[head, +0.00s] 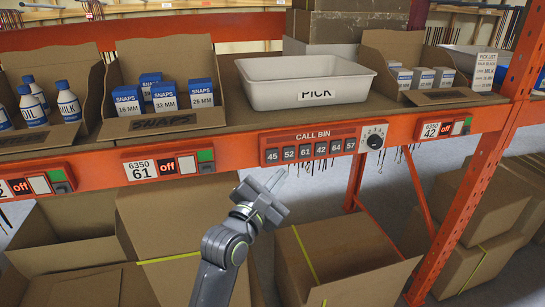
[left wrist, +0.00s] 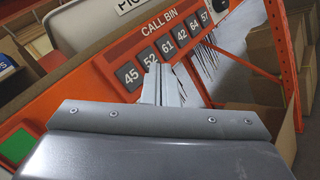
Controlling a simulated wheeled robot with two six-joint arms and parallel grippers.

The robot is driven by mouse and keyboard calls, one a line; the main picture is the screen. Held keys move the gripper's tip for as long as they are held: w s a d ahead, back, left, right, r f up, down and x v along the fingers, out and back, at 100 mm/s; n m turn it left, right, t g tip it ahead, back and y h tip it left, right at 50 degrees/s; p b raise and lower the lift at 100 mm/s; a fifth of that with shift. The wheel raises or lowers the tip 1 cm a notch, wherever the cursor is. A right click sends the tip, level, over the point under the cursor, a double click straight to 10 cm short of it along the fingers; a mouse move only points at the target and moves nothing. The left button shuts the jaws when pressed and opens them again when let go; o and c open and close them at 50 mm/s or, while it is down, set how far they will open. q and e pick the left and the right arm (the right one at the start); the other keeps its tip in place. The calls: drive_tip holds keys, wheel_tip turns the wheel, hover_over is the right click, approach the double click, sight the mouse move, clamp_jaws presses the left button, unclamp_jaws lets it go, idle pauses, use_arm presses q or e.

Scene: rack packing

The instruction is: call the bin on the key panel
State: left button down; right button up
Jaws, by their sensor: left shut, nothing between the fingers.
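The key panel (head: 312,145), marked CALL BIN, is on the front of the orange shelf beam. Its dark keys read 45, 52, 61, 42, 64 and 57 from left to right. The panel also shows in the left wrist view (left wrist: 170,45). My left gripper (head: 276,180) is shut and empty, its tips just below the keys 45 and 52 in the head view. In the left wrist view its fingers (left wrist: 161,84) point up toward the keys, near 52 and 61. Whether they touch the panel I cannot tell. My right gripper is not in view.
A white PICK tote (head: 285,95) stands on the shelf above the panel. A SNAPS carton (head: 160,124) and a milk-bottle carton (head: 85,90) stand left of it. A round dial (head: 375,142) is right of the panel. An orange upright (head: 480,160) and open cardboard boxes (head: 340,255) are nearby.

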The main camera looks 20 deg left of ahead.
sight(272, 156)
use_arm(q)
drive_tip(key=shift+w+a+p, duration=0.3)
drive_tip(key=shift+w+a, duration=0.35)
drive_tip(key=shift+w, duration=0.3)
drive_tip(key=shift+w+a+p, duration=0.25)
drive_tip(key=shift+w+a, duration=0.4)
drive_tip(key=shift+w, duration=0.3)
idle(0.5)
drive_tip(key=shift+w+a+r+p, duration=0.1)
drive_tip(key=shift+w+p, duration=0.1)
drive_tip(key=shift+p, duration=0.2)
drive_tip(key=shift+w+a, duration=0.15)
